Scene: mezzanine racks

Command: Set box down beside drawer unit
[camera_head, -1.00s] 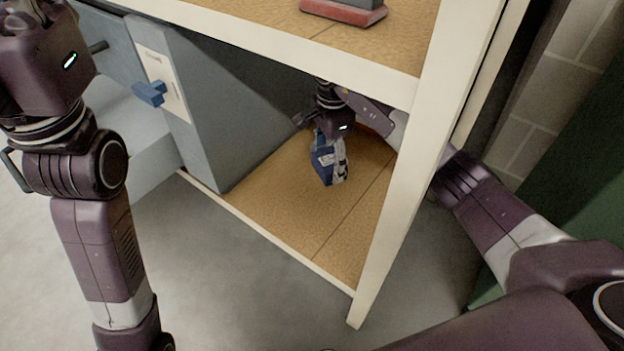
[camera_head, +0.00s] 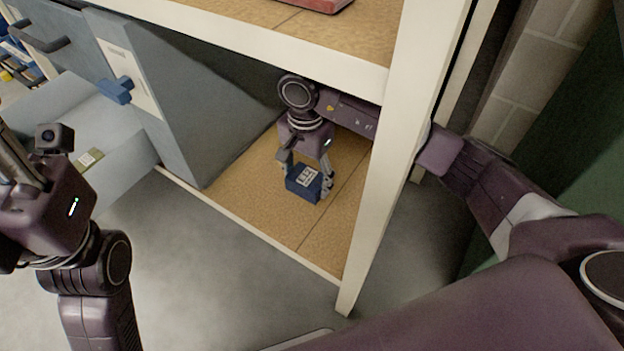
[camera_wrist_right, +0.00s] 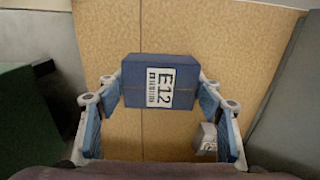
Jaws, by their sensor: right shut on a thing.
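My right gripper (camera_head: 306,174) is shut on a small dark blue box (camera_head: 303,183) with a white label. In the right wrist view the box (camera_wrist_right: 160,82) sits between the two fingers, and its label reads E12. The gripper holds it low over the tan bottom shelf board (camera_head: 250,190); I cannot tell whether it touches. The blue-grey drawer unit (camera_head: 205,95) stands left of the box, with bare board between them. My left gripper (camera_head: 40,205) is at the left edge, away from the box; its fingers are not clear.
A white rack post (camera_head: 385,180) and upper shelf edge (camera_head: 250,50) frame the opening around my right arm. A small whitish object (camera_wrist_right: 207,138) shows near the right finger in the wrist view.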

